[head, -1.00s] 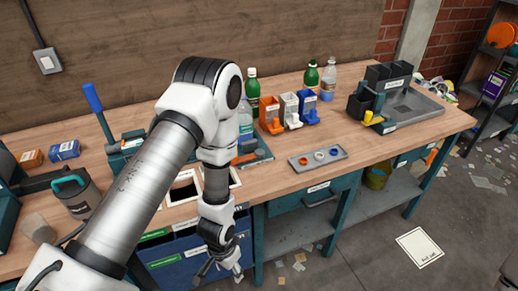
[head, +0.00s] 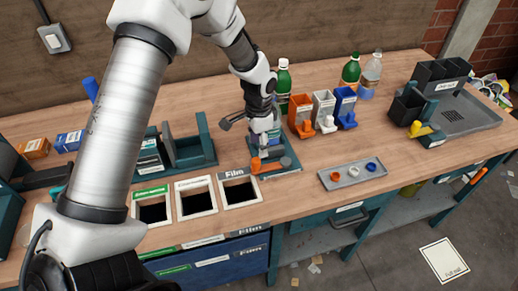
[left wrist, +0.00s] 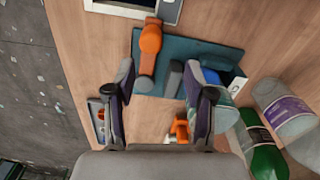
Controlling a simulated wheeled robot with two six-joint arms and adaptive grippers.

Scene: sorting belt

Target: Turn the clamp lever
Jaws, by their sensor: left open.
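The clamp lever (head: 262,166) is orange, with a round knob, and lies low over a teal base plate (head: 288,170) near the table's front edge. In the left wrist view the lever (left wrist: 149,52) lies across the plate (left wrist: 205,52), with a grey post (left wrist: 173,80) beside it. My left gripper (head: 250,133) is above the plate, pointing down, open and empty. In the left wrist view its fingers (left wrist: 158,80) are spread apart, with the lever and post seen beyond the gap; I see no contact. A blue and white part on the plate is partly hidden by the right finger.
Bottles (head: 283,82) and orange, white and blue holders (head: 323,110) stand right of the gripper. A grey tray (head: 353,174) with small rings lies front right. Framed openings (head: 196,197) are set in the tabletop at front left. A teal fixture (head: 190,148) stands left.

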